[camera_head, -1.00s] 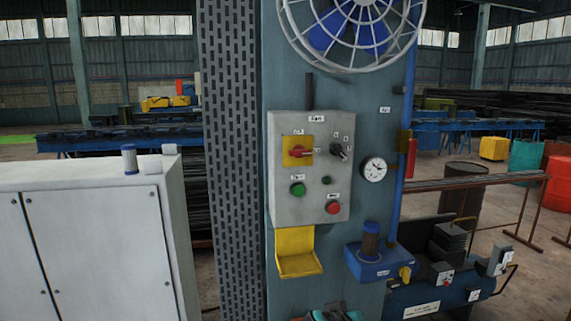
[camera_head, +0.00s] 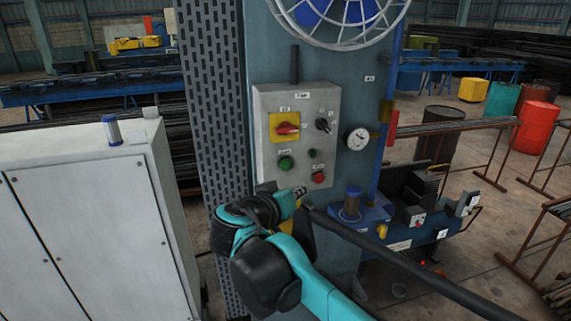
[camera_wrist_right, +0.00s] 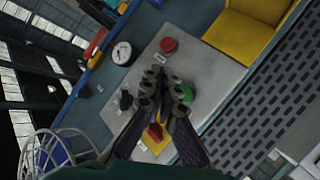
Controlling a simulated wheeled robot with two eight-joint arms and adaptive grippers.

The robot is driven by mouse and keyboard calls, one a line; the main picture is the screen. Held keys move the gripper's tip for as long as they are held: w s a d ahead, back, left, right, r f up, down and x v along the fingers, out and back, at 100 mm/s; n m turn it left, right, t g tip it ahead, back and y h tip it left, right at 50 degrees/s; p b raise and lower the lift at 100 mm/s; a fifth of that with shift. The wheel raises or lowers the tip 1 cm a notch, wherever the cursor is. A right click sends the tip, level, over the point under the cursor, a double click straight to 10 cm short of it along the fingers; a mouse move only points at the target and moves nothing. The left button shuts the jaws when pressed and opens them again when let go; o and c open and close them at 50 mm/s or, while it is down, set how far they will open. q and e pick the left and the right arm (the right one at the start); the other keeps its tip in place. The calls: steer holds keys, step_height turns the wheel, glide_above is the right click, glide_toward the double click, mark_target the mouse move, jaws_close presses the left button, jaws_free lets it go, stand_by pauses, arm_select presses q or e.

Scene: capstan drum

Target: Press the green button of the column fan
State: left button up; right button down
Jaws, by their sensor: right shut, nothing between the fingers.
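The grey control box (camera_head: 264,140) is mounted on the blue-grey column under the caged fan (camera_head: 350,12). Its green button (camera_head: 286,163) is at the lower left of the panel, with a red button (camera_head: 318,177) at the lower right. My right gripper (camera_head: 299,192) is just below the box in the head view, its fingers small and partly hidden by the wrist. In the right wrist view the shut, empty fingers (camera_wrist_right: 165,90) point at the panel, and the green button (camera_wrist_right: 187,93) shows beside them, partly covered. Contact cannot be told. My left gripper is out of view.
The panel also carries a red rotary switch on a yellow plate (camera_head: 276,129) and a black selector knob (camera_head: 323,125). A gauge (camera_head: 357,138) is to the right. A white cabinet (camera_head: 90,210) stands left. A dark bar (camera_head: 420,270) crosses the lower right.

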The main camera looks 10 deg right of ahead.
mark_target(286, 165)
steer(key=shift+w+a+b, duration=0.15)
steer(key=shift+w+b, duration=0.15)
steer(key=shift+w, duration=4.1)
steer(key=shift+w, duration=0.15)
steer(key=shift+w, duration=0.3)
